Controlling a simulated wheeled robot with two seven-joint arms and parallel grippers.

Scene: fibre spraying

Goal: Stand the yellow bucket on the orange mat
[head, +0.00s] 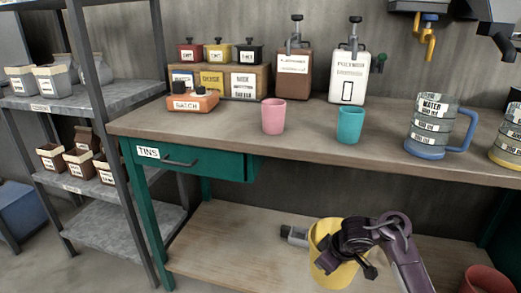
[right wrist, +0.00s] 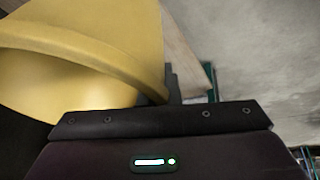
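The yellow bucket (head: 335,272) is low in the head view, in front of the lower shelf, with its open rim up. I cannot tell whether its base touches anything. In the right wrist view the bucket (right wrist: 70,55) fills the upper left, close to the camera. My right gripper (head: 350,243) is at the bucket's rim, its arm coming from the lower right. Its dark fingers (right wrist: 173,85) look close together on the rim, with part of the grip hidden. I see no orange mat. My left gripper is out of view.
The workbench (head: 225,128) holds a pink cup (head: 273,116), a teal cup (head: 350,124), a water jug (head: 430,125) and an orange batch box (head: 192,102). A grey fitting (head: 294,235) lies left of the bucket. The lower shelf's left part (head: 225,250) is clear.

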